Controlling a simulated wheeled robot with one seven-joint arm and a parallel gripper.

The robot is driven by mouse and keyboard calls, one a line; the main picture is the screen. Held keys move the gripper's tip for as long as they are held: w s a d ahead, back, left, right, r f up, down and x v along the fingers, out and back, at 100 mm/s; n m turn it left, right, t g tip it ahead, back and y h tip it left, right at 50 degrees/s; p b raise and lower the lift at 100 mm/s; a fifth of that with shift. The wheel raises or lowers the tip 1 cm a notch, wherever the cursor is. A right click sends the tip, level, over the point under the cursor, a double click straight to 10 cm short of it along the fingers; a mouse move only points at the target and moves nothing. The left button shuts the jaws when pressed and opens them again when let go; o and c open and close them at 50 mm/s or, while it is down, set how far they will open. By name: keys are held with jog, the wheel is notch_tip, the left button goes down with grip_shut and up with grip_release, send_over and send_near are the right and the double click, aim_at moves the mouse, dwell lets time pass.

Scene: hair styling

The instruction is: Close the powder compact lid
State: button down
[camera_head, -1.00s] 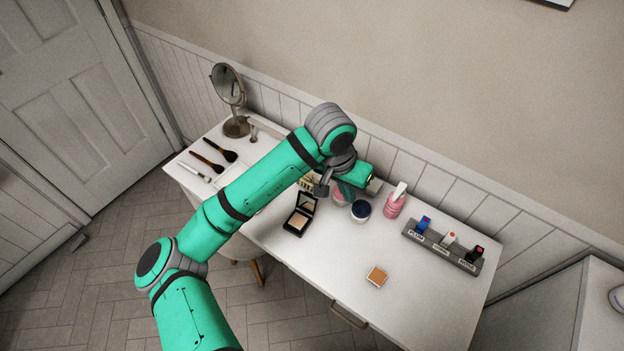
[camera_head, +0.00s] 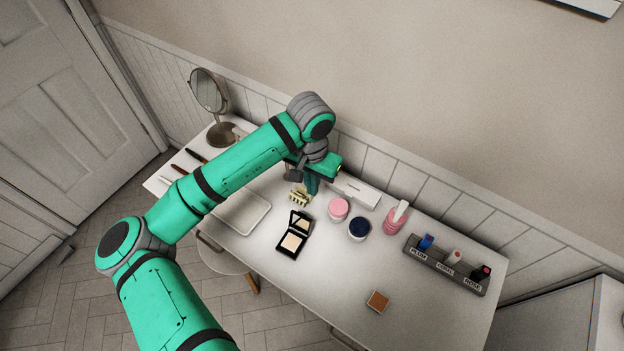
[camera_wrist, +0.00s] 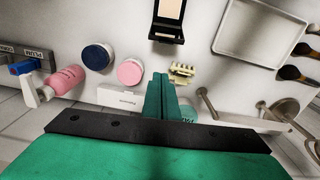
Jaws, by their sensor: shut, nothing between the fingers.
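The black powder compact (camera_head: 294,236) lies open on the white table, its mirrored lid (camera_head: 300,222) tilted up on the side toward the wall and its pan of pale powder facing up. In the wrist view the compact (camera_wrist: 168,20) is at the top edge, partly cut off. My gripper (camera_wrist: 160,78) is shut and empty, its green fingers pointing down behind the compact, apart from it. In the head view my gripper (camera_head: 311,190) is near the cream hair claw clip (camera_head: 299,196), partly hidden by my arm.
A pink-lidded jar (camera_head: 338,208), a blue-lidded jar (camera_head: 358,229) and a pink bottle (camera_head: 396,214) stand right of the compact. A white box (camera_head: 356,191) lies behind. A white tray (camera_head: 246,227) is left. The front right is mostly clear around a small tan pan (camera_head: 377,301).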

aim_at(300, 224)
jog(key=s+f, duration=0.1)
jog(key=s+a+f, duration=0.1)
jog(key=f, duration=0.1)
jog(key=s+a+f, duration=0.1)
jog(key=shift+f, duration=0.2)
jog(key=shift+w+d, duration=0.1)
jog(key=shift+d, duration=0.15)
dwell(0.4)
